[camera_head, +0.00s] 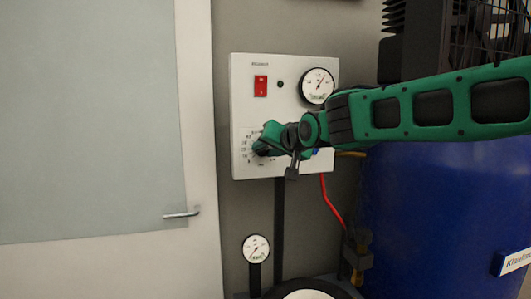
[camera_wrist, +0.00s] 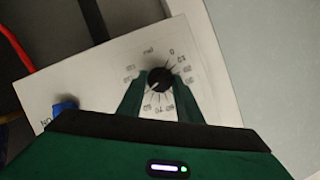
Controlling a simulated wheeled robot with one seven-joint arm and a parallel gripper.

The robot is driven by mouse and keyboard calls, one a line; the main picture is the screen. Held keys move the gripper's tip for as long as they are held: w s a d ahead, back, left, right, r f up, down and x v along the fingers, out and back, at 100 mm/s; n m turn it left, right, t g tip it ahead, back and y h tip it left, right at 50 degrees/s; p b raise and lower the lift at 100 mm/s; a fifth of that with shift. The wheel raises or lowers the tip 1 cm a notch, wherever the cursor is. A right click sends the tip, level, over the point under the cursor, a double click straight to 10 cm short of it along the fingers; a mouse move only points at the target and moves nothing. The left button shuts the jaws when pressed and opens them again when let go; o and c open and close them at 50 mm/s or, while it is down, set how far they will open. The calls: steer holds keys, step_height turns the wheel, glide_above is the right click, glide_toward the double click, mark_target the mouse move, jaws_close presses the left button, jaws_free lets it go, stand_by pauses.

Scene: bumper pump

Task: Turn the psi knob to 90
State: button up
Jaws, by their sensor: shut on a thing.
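The psi knob (camera_wrist: 159,79) is small, round and black, on a white panel with a ring of printed numbers. A short white mark on the knob points to the lower left in the wrist view; the exact number there is too small to read. My gripper (camera_head: 261,147) is at the lower left of the white control panel (camera_head: 243,108) in the head view. Its two green fingers are shut on the knob, one on each side. In the head view my gripper mostly hides the knob and part of its scale.
A red switch (camera_head: 261,86) and a round gauge (camera_head: 317,86) sit above on the panel. A blue tank (camera_head: 420,215) stands at the right, a door (camera_head: 200,130) at the left. A lower gauge (camera_head: 256,248) is below.

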steer(key=o, duration=1)
steer(key=shift+w+d+f, duration=0.1)
steer(key=shift+f, duration=0.25)
steer(key=shift+o, duration=0.2)
steer(key=shift+r, duration=0.2)
steer(key=v, duration=1)
steer(key=shift+s, duration=0.35)
steer(key=shift+d, duration=0.15)
